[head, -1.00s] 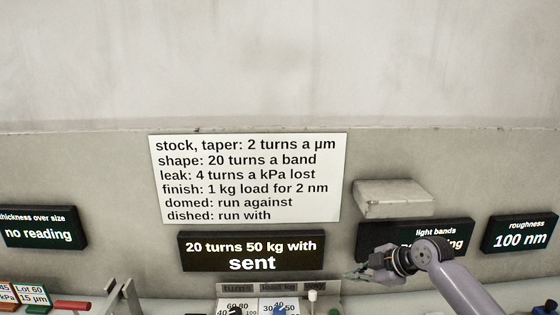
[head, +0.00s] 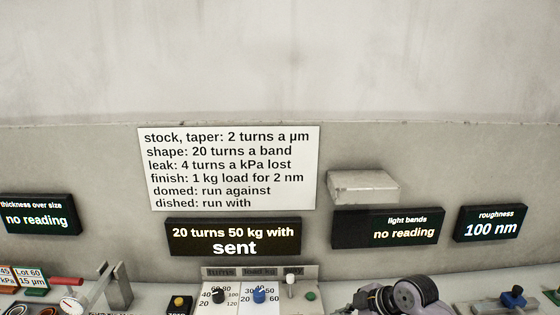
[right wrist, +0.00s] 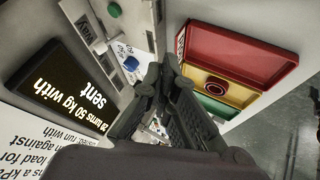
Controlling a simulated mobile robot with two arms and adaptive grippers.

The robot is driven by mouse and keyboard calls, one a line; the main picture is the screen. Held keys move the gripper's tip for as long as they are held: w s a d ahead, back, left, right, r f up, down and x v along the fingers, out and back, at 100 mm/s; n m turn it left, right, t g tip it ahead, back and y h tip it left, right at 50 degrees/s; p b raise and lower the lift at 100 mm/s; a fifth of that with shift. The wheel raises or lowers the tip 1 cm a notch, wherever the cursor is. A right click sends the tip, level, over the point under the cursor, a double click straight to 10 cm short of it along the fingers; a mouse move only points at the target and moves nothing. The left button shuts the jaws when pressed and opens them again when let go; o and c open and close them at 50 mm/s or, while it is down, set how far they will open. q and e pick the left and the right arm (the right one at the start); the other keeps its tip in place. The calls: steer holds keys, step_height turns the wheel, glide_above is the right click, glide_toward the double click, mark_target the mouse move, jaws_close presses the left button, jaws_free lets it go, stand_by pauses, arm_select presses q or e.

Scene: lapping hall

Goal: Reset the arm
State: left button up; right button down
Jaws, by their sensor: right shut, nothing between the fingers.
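My right arm shows at the bottom of the head view, right of the control panel. My right gripper (right wrist: 168,72) fills the middle of the right wrist view, its dark fingers closed together with nothing held. My left gripper is in neither view. The control panel (head: 222,272) has a black knob (head: 218,296), a blue knob (head: 259,295) and a white-tipped lever (head: 291,280). The display above it (head: 234,238) reads "20 turns 50 kg with sent"; it also shows in the right wrist view (right wrist: 62,82).
Red, yellow and green trays (right wrist: 245,55) appear in the right wrist view. A gauge with a red handle (head: 65,282) and a metal bracket (head: 120,287) stand at left. The light bands display (head: 388,228) reads "no reading"; roughness (head: 491,223) reads "100 nm". A blue-knobbed device (head: 513,297) sits at right.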

steer(key=s+a+f+m+h, duration=0.15)
steer(key=s+f, duration=0.25)
steer(key=s, duration=0.4)
steer(key=s+a+f+m, duration=0.1)
steer(key=s+f+m, duration=0.25)
steer(key=s, duration=0.45)
steer(key=s+d+m+g+h, duration=0.15)
steer(key=s+d+m, duration=0.3)
steer(key=s, duration=0.55)
steer(key=s+d+m+h, duration=0.3)
steer(key=s+m, duration=0.2)
steer(key=s, duration=0.4)
step_height(320, 180, down, 32)
steer(key=s+f+g+b, duration=0.1)
steer(key=s+g+b, duration=0.1)
steer(key=b, duration=0.4)
arm_select(q)
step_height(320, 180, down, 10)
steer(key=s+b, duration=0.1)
steer(key=b, duration=0.3)
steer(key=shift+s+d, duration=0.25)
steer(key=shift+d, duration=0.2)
arm_select(e)
steer(key=s+d+f, duration=0.3)
steer(key=s+f, duration=1.3)
steer(key=f, duration=0.4)
steer(key=shift+s+f+g, duration=0.15)
steer(key=shift+s+g, duration=0.1)
steer(key=shift+g, duration=0.2)
